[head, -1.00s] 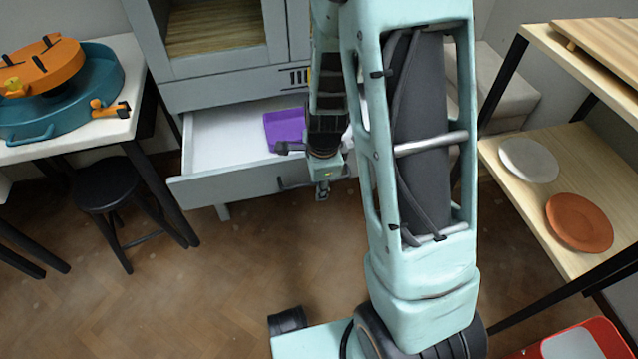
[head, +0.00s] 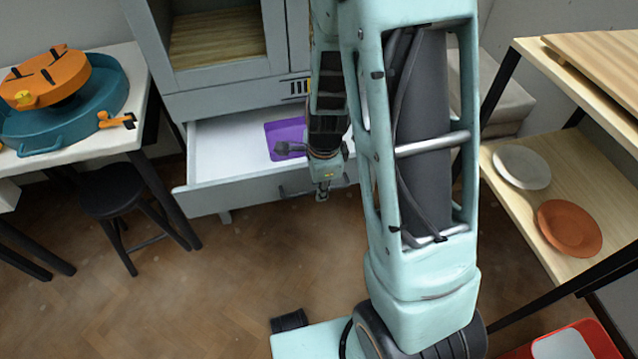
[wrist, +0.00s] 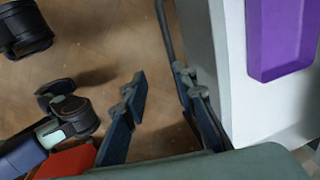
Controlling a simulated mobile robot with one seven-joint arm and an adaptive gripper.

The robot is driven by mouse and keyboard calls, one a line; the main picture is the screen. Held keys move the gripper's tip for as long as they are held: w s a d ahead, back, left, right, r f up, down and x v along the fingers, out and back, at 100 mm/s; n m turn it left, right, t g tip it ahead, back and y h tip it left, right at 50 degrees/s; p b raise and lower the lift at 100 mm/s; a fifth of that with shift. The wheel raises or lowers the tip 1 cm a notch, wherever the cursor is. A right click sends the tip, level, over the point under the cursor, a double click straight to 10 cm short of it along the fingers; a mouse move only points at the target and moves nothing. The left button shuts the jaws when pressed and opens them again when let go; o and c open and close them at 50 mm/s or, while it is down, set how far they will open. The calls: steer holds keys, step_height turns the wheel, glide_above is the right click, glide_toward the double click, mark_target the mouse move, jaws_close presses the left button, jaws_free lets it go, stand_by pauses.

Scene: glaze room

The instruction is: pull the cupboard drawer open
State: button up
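The grey cupboard drawer (head: 240,194) stands well out of the cupboard (head: 230,90), its pale inside showing. A purple tray (head: 282,130) lies in it, and the tray also shows in the wrist view (wrist: 280,40). The dark drawer handle (head: 297,190) runs along the drawer front, partly hidden by my arm; it also shows in the wrist view (wrist: 166,32). My gripper (head: 322,192) is at the drawer front by the handle. In the wrist view my gripper (wrist: 163,98) is open, its right finger close to the handle and drawer front. I cannot tell whether it touches the handle.
A black stool (head: 112,192) and a table (head: 130,110) with a teal wheel basin (head: 95,105) stand left. A wooden shelf (head: 500,185) with plates stands right. A red bin (head: 590,335) is at lower right. The floor before the drawer is clear.

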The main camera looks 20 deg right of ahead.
step_height(320, 180, up, 8)
steer(key=s+p, duration=0.1)
steer(key=p, duration=0.6)
steer(key=shift+s+f, duration=0.15)
steer(key=shift+s, duration=0.05)
stand_by(0.5)
step_height(320, 180, up, 12)
steer(key=s, duration=0.2)
steer(key=shift+s, duration=0.15)
steer(key=shift+f, duration=0.1)
stand_by(0.3)
